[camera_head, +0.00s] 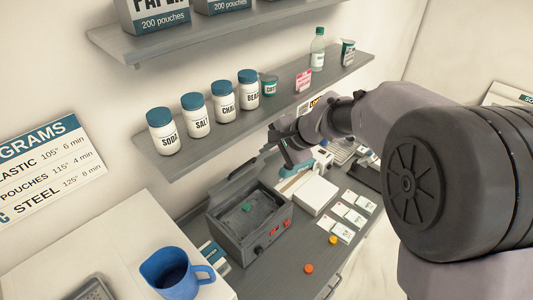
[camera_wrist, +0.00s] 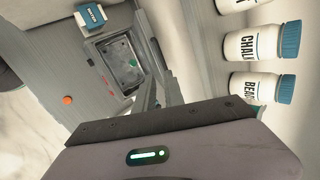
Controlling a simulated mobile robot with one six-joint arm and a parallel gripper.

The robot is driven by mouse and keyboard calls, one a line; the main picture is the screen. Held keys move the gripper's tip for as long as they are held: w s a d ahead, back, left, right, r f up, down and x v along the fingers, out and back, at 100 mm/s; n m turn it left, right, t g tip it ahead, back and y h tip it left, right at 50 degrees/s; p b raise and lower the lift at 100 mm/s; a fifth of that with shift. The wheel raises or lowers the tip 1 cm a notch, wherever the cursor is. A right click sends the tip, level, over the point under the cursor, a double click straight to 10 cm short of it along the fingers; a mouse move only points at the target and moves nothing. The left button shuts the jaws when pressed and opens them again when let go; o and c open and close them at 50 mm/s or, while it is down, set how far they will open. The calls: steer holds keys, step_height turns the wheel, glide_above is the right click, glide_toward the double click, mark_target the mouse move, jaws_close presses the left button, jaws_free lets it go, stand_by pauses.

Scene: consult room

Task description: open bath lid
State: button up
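The grey bath (camera_head: 233,238) stands on the dark counter with its inside exposed. A small green item (camera_head: 247,207) lies inside it. A dark lid-like panel (camera_head: 243,179) stands raised along the bath's back edge, seen nearly edge-on. In the wrist view the bath (camera_wrist: 104,70) is open too, with the green item (camera_wrist: 132,64) in it. My gripper (camera_head: 288,158) is above and to the right of the bath's back corner, apart from it. In the wrist view its two slim fingers (camera_wrist: 162,92) show a gap with nothing held between them.
A shelf (camera_head: 215,140) with several labelled jars (camera_head: 223,103) runs above the bath. A blue mug (camera_head: 170,275) stands at the front left. White boxes and cards (camera_head: 345,220) lie to the right. Orange and red caps (camera_head: 309,268) lie on the counter in front.

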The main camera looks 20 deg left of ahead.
steer(key=f+m+b, duration=0.1)
steer(key=s+f+m, duration=0.1)
steer(key=f+m, duration=0.1)
steer(key=d+f+m+y+b, duration=0.1)
steer(key=f+m, duration=0.1)
steer(key=shift+s+f+b, duration=0.15)
steer(key=shift+s+b, duration=0.2)
steer(key=shift+s, duration=0.05)
jaws_close()
steer(key=m+t+y+b, duration=0.1)
steer(key=m+y+b, duration=0.1)
steer(key=m, duration=0.9)
glide_toward(237, 180)
steer(key=w+a, duration=0.2)
steer(key=w+a+p, duration=0.1)
steer(key=shift+w+r, duration=0.1)
steer(key=shift+r, duration=0.2)
steer(key=shift+t, duration=0.3)
